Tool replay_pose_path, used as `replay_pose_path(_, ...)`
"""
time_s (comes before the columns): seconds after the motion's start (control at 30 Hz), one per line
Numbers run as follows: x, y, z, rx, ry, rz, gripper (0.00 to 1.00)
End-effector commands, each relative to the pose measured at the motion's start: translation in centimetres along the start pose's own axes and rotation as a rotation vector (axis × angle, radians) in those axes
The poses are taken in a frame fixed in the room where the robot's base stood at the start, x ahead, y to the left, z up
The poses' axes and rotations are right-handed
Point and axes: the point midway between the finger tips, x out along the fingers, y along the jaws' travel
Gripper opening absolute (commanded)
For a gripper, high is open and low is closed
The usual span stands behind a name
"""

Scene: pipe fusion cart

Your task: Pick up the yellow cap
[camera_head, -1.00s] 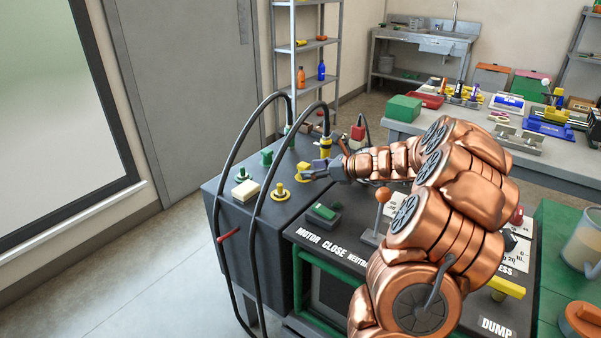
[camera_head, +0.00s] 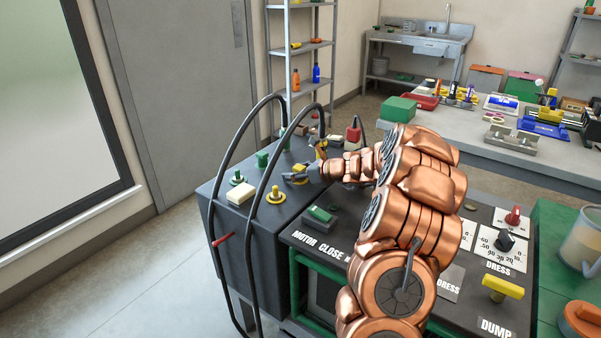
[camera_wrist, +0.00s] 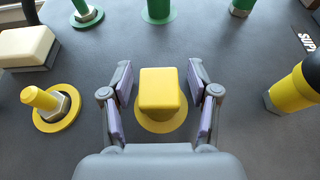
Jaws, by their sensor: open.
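The yellow cap (camera_wrist: 162,90) is a block with rounded edges on a round yellow base, on the dark top of the cart. In the wrist view it sits between the two fingers of my gripper (camera_wrist: 162,100), with a gap on each side. My gripper is open and its pads do not touch the cap. In the head view my gripper (camera_head: 300,176) is low over the cart's left box, and its fingers mostly hide the cap.
A yellow peg with a nut (camera_wrist: 46,104) and a cream block (camera_wrist: 28,48) stand left of the cap. Green fittings (camera_wrist: 157,10) stand behind it. A black-and-yellow connector (camera_wrist: 292,90) is at the right. Two black hoses (camera_head: 262,200) arch over the box.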

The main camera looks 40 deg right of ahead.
Motion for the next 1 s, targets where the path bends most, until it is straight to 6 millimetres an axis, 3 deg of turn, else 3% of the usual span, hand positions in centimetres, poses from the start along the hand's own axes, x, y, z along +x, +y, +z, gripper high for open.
replay_pose_path(0.13, 0.0, 0.0, 0.0, 0.000, 0.000, 0.000, 0.60)
replay_pose_path(0.57, -0.1, 0.0, 0.0, 0.000, 0.000, -0.001, 0.16)
replay_pose_path(0.87, -0.1, -0.1, 0.1, 0.000, 0.000, -0.001, 0.14)
replay_pose_path(1.0, -0.5, -0.1, 1.0, -0.003, 0.000, -0.001, 0.14)
